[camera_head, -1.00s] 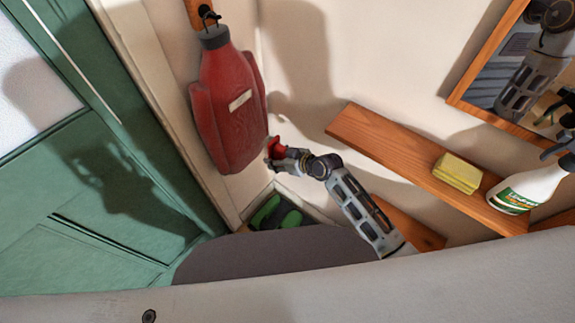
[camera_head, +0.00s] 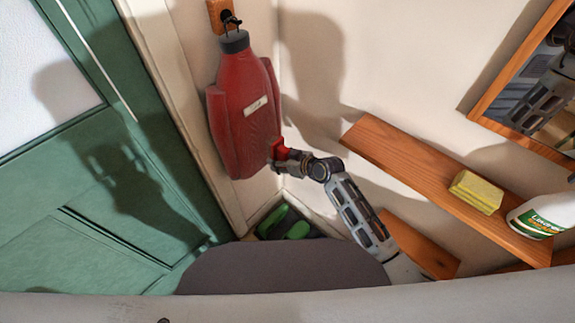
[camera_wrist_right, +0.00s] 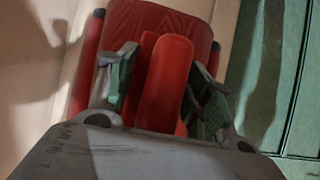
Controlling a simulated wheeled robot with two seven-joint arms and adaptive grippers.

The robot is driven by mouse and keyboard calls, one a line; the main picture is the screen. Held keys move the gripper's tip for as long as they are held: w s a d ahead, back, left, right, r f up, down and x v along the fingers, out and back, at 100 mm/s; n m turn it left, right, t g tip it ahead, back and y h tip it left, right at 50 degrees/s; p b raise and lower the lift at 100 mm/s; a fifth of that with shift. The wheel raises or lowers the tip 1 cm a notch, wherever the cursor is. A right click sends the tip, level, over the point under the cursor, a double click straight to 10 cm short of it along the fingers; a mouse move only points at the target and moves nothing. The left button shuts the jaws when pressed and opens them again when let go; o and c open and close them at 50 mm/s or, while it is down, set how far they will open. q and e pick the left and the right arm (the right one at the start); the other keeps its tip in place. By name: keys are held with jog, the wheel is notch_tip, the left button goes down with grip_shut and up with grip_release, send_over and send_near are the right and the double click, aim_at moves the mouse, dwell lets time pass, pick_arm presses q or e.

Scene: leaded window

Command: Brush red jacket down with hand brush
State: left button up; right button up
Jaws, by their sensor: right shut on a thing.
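The red jacket (camera_head: 240,112) hangs from a black hook on the wall left of the corner, with a dark collar and a pale label. My right gripper (camera_head: 277,150) is shut on the red hand brush (camera_head: 280,147) at the jacket's lower right edge. In the right wrist view, the brush (camera_wrist_right: 168,85) lies between the two fingers of the gripper (camera_wrist_right: 160,95), with the jacket (camera_wrist_right: 150,20) close behind it. I cannot tell whether the bristles touch the jacket. My left gripper is not in view.
A wooden shelf (camera_head: 400,172) at right holds a yellow sponge (camera_head: 476,191) and a white bottle (camera_head: 543,215). A framed mirror (camera_head: 540,90) hangs above. Green shoes (camera_head: 285,223) sit in a tray in the corner below. A green door (camera_head: 90,190) stands at left.

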jog(key=shift+f, duration=0.15)
jog(key=shift+f+b, duration=0.4)
jog(key=shift+f, duration=0.55)
jog(key=shift+d+f+b, duration=0.1)
jog(key=shift+f+b, duration=0.1)
jog(key=shift+b, duration=0.2)
jog(key=shift+f+b, duration=0.4)
jog(key=shift+f, duration=0.3)
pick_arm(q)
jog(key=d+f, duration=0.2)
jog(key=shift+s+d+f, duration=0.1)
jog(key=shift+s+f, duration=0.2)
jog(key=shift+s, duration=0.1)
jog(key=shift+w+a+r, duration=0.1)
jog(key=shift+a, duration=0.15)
pick_arm(e)
jog(key=shift+r, duration=0.1)
